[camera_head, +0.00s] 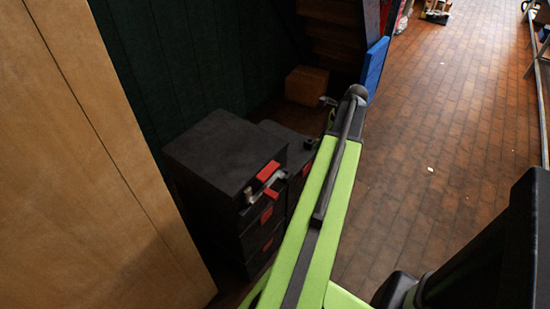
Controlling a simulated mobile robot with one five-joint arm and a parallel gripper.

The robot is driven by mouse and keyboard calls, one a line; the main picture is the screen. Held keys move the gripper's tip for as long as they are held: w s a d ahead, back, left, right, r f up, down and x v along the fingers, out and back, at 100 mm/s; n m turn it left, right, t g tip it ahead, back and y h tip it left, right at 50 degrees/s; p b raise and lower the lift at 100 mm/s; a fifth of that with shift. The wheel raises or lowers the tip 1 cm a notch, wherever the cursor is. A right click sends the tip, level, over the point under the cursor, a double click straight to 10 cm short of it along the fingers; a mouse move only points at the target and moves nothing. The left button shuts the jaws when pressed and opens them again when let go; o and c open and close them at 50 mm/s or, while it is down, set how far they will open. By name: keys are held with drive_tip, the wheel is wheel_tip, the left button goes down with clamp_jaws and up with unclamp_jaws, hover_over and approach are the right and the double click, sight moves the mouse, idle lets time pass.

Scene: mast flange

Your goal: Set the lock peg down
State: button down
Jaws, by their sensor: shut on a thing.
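I cannot make out the lock peg for certain in the head view. My lime-green arm runs up the middle of the picture and ends in a dark joint. My gripper's jaws do not show, so whatever they hold is hidden. A small grey part sticks out left of the arm's end, but I cannot tell what it is.
A black drawer cabinet (215,150) with red and grey fittings on its front stands left of my arm. A second dark cabinet is partly hidden behind the arm. A brown box (306,86) sits farther back. A wooden panel (80,170) fills the left. Brick floor (440,130) lies mostly clear at right.

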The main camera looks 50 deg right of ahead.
drive_tip(key=shift+w, duration=0.2)
drive_tip(key=w+f+b, duration=1.1)
drive_tip(key=shift+w+a, duration=0.15)
drive_tip(key=shift+a, duration=0.15)
drive_tip(key=shift+r, duration=0.2)
drive_tip(key=shift+f, duration=0.15)
drive_tip(key=c, duration=1.4)
unclamp_jaws()
drive_tip(key=shift+c, duration=0.2)
